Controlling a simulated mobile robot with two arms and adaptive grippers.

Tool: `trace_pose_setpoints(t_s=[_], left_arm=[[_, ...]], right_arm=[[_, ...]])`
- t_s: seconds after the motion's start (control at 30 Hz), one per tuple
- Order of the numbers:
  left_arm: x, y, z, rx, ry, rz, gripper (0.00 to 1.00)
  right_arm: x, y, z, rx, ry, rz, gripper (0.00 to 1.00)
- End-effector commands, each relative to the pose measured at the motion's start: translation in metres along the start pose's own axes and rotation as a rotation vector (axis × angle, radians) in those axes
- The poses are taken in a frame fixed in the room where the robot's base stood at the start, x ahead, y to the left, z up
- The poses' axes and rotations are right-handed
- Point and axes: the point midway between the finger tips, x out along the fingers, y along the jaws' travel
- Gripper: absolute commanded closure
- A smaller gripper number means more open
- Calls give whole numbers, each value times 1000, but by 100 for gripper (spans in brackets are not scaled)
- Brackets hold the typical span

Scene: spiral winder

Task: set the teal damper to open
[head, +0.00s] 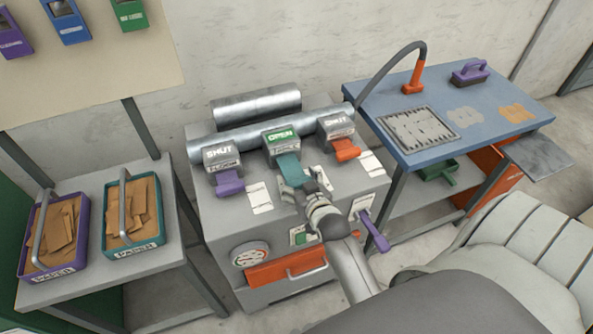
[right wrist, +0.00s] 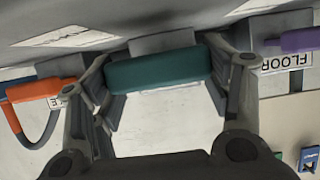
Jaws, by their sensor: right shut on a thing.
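The teal damper's handle (head: 290,168) sticks out from the middle grey box on the machine's pipe. The box above it shows a green OPEN sign (head: 281,136). My right gripper (head: 304,184) is at the handle, and its arm comes up from the lower right. In the right wrist view the teal handle (right wrist: 152,69) lies crosswise between the two fingers of the gripper (right wrist: 158,75), which is shut on it. My left gripper is not in view.
The purple damper handle (head: 229,183) and the orange one (head: 346,149) flank the teal one, both under SHUT signs. A purple lever (head: 374,232) sits at the machine's right front. Two paper bins stand left; a blue-topped table (head: 455,145) stands right.

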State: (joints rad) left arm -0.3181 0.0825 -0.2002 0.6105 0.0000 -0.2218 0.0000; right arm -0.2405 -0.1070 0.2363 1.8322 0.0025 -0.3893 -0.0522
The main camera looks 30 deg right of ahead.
Motion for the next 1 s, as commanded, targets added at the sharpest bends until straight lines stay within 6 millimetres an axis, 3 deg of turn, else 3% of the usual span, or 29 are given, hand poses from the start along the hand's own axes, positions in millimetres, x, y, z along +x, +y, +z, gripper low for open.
trace_pose_setpoints(t_s=[0.23,0.27,0.4,0.77,1.0], left_arm=[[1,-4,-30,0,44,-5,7],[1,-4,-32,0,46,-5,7],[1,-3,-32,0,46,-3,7],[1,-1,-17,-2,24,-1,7],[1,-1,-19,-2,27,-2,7]], right_arm=[[0,0,6,1,-12,0,72],[0,0,6,1,-12,0,25],[0,0,5,1,-10,0,7],[0,0,4,1,-7,0,7],[-26,0,4,0,-8,0,7]])
